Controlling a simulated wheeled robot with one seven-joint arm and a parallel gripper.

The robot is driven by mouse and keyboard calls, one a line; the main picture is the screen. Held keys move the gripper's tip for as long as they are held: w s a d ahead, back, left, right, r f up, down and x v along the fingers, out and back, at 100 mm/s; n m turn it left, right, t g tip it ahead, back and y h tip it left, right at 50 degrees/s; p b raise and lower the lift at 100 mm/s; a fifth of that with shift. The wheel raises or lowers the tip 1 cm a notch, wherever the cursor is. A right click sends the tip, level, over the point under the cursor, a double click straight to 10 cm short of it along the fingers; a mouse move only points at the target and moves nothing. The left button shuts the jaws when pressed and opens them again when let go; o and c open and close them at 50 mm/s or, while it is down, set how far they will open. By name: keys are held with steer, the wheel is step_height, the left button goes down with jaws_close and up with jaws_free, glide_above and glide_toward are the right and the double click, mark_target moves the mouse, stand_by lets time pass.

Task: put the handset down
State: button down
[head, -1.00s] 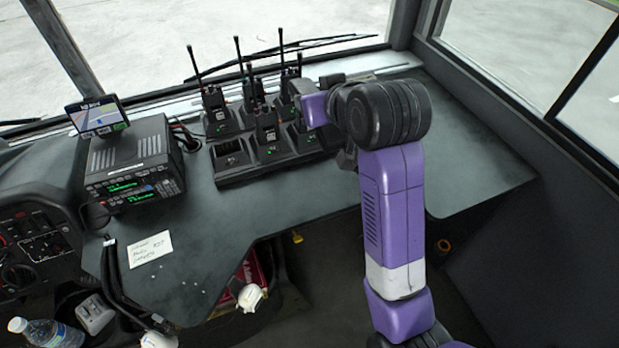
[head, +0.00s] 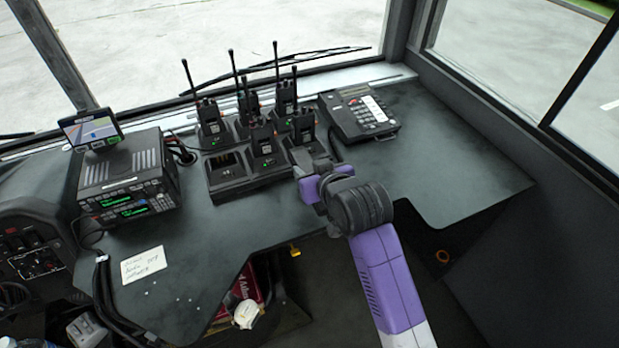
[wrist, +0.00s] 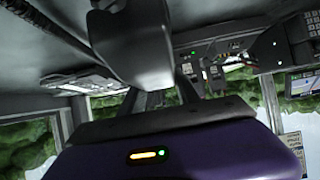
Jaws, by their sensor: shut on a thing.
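The desk phone (head: 358,112) stands at the back right of the dark dash, with a white label and keys on its face. My gripper (head: 310,180) is in front and to the left of it, over the dash near the front row of the radio charger. In the wrist view my gripper (wrist: 165,98) is shut on a dark, rounded thing, which I take to be the handset (wrist: 130,45). In the head view the handset is mostly hidden by my gripper and wrist. A dark cord appears to run from the phone toward my gripper.
Several radios with tall antennas stand in a charger (head: 228,182) left of the phone. A console radio (head: 130,180) with a small screen (head: 92,128) is at left. A paper note (head: 143,265) lies on the dash. The dash right of the phone is clear.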

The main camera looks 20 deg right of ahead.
steer(key=shift+f, duration=1.45)
steer(key=shift+f, duration=0.4)
steer(key=c, duration=0.9)
jaws_free()
steer(key=shift+s+r, duration=0.15)
steer(key=shift+r, duration=0.35)
steer(key=v, duration=1.1)
steer(key=shift+s+r, duration=0.15)
steer(key=shift+s, duration=0.15)
